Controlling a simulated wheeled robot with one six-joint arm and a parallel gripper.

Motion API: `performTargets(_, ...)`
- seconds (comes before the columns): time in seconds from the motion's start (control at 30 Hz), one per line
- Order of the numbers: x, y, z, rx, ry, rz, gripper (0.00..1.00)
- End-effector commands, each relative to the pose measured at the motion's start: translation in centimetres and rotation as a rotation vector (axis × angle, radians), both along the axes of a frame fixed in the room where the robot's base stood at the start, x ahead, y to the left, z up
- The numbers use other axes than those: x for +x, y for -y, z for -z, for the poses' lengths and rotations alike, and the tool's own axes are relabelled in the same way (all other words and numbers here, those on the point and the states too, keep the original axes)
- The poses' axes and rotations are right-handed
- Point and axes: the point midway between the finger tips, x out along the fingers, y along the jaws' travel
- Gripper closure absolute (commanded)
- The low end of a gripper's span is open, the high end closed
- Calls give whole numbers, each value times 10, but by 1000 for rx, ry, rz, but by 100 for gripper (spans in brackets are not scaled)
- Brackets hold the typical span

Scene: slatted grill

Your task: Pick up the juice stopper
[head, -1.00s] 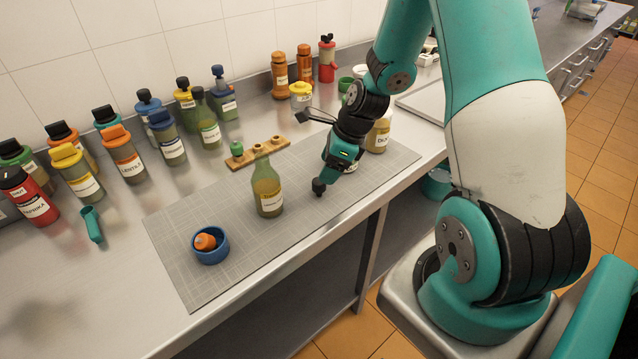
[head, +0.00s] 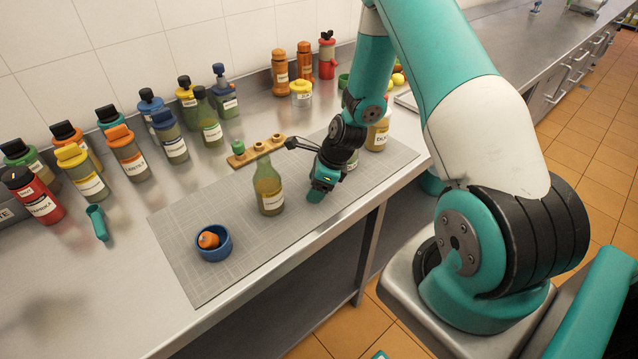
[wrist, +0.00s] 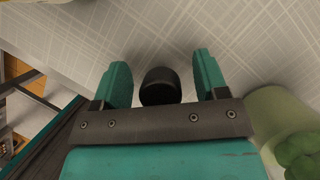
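A black round stopper (wrist: 160,86) sits between the fingers of my gripper (wrist: 165,82) in the wrist view. A narrow gap shows on each side of it, so the fingers are open around it and not touching it. I cannot tell whether this is the juice stopper, as its label does not show. In the head view my gripper (head: 316,196) is low over the grey mat (head: 215,283), right of an uncapped bottle (head: 268,188) with an unreadable label. The black stopper is hidden behind my fingers there.
A blue bowl (head: 213,254) holds an orange stopper (head: 208,240). A wooden rack (head: 241,159) with a green stopper (head: 237,145) lies behind the bottle. A labelled jar (head: 378,132) stands behind my gripper. Several capped bottles line the wall. The mat's front is clear.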

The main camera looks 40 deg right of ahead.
Motion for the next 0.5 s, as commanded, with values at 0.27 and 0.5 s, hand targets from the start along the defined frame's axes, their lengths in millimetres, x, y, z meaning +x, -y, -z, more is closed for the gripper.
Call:
performTargets(0.27,0,0,0,0,0,0,86)
performTargets(0.5,0,0,-1,0,0,0,86)
